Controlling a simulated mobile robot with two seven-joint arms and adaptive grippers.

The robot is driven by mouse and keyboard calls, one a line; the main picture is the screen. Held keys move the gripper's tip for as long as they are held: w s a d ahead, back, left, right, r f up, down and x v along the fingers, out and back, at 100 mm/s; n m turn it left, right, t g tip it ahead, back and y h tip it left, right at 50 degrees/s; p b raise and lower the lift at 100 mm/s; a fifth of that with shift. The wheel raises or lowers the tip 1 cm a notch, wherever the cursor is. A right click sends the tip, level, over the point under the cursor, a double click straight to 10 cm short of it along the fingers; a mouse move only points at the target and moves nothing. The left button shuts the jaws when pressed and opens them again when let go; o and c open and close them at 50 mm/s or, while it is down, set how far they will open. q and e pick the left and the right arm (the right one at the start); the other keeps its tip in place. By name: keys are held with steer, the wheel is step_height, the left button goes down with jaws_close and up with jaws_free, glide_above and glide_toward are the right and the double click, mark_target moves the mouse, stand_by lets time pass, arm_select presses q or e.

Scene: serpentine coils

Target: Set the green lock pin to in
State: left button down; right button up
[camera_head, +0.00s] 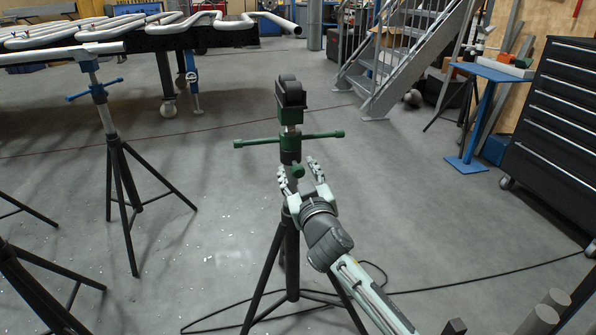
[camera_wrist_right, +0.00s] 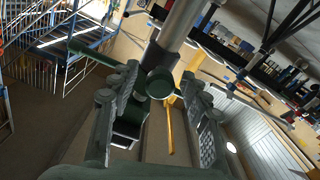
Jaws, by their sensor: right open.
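The green lock pin (camera_head: 298,171) is a small round green knob on the side of the stand's post. It also shows in the right wrist view (camera_wrist_right: 160,83), near the centre, end-on. The stand (camera_head: 291,232) is a black tripod with a green cross handle (camera_head: 256,142) and a dark roller head (camera_head: 290,95). My right gripper (camera_head: 299,167) is open, with one finger on either side of the pin. I see gaps between pin and fingers in the wrist view; contact is hard to judge. The pin's shaft is hidden behind its knob. My left gripper is out of view.
Another tripod with a blue handle (camera_head: 95,90) stands left under a pipe. Bent pipe coils (camera_head: 90,31) lie on a bench behind. A black drawer cabinet (camera_head: 556,130) and blue stand (camera_head: 471,130) are right. A cable (camera_head: 470,284) crosses the floor.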

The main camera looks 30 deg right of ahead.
jaws_close()
stand_by(0.3)
steer(key=shift+x, duration=1.2)
steer(key=shift+r, duration=0.1)
jaws_free()
